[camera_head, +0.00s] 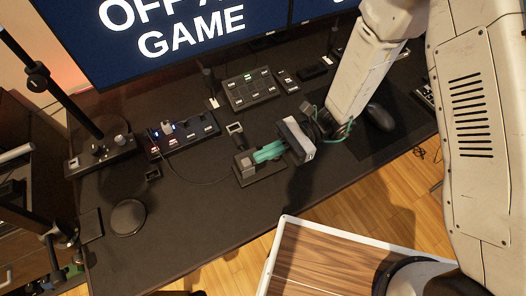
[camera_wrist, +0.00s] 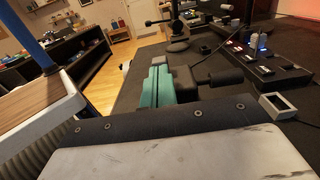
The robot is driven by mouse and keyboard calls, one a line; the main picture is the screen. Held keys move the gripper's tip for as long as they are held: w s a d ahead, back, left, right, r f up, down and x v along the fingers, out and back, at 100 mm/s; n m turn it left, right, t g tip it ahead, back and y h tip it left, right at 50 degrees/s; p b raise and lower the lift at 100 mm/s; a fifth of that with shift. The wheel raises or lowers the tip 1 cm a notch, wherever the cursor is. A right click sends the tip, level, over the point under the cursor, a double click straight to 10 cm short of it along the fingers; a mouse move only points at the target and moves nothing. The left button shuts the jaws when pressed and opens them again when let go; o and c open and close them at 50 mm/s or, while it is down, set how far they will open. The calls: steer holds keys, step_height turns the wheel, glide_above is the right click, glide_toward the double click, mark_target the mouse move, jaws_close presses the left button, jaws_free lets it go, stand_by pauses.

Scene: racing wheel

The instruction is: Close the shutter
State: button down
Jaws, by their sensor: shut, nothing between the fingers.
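My gripper (camera_head: 262,153) reaches over the desk from the right, its green fingers together and empty. In the wrist view the fingers (camera_wrist: 157,80) lie side by side. Their tips are close beside a small grey block device (camera_head: 243,163) on a dark base plate (camera_head: 262,175); I cannot tell whether they touch it. In the wrist view the grey block (camera_wrist: 184,82) is just right of the fingers, with a black cylindrical part (camera_wrist: 221,80) to its right. A small open square frame (camera_head: 235,128) is beyond the block, also in the wrist view (camera_wrist: 278,105). No part is clearly recognisable as the shutter.
A switch box with blue lights (camera_head: 184,134), a button panel (camera_head: 250,91) and a joystick box (camera_head: 101,153) stand on the desk (camera_head: 190,222). A round black disc (camera_head: 128,217) lies front left. A mouse (camera_head: 379,116) is at right. The desk's front middle is clear.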

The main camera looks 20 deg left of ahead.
steer(key=v, duration=1.3)
